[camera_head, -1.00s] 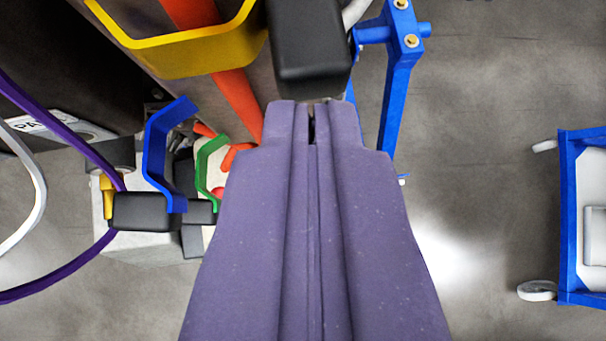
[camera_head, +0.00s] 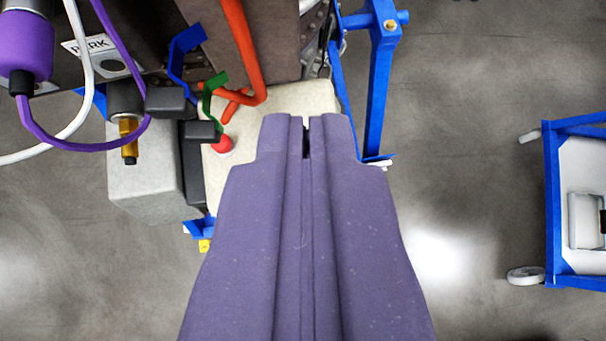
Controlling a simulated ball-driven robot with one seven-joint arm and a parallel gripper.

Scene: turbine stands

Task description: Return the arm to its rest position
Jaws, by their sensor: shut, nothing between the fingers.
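My gripper (camera_head: 306,122) is purple and reaches up through the middle of the picture from the bottom edge. Its two fingers lie together, shut, with only a thin dark slit near the tips. Nothing is held between them. The tips appear in front of a pale box-shaped block (camera_head: 275,104) of the turbine stand. I cannot tell the distance between the tips and that block.
The stand carries an orange bar (camera_head: 243,45), a blue bracket (camera_head: 184,52), a green bracket (camera_head: 211,93), a red knob (camera_head: 222,145) and a purple cylinder (camera_head: 25,50) with cables. A blue post (camera_head: 379,80) rises right of the tips. A blue-framed cart (camera_head: 552,205) stands at right. Grey floor (camera_head: 460,170) lies between.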

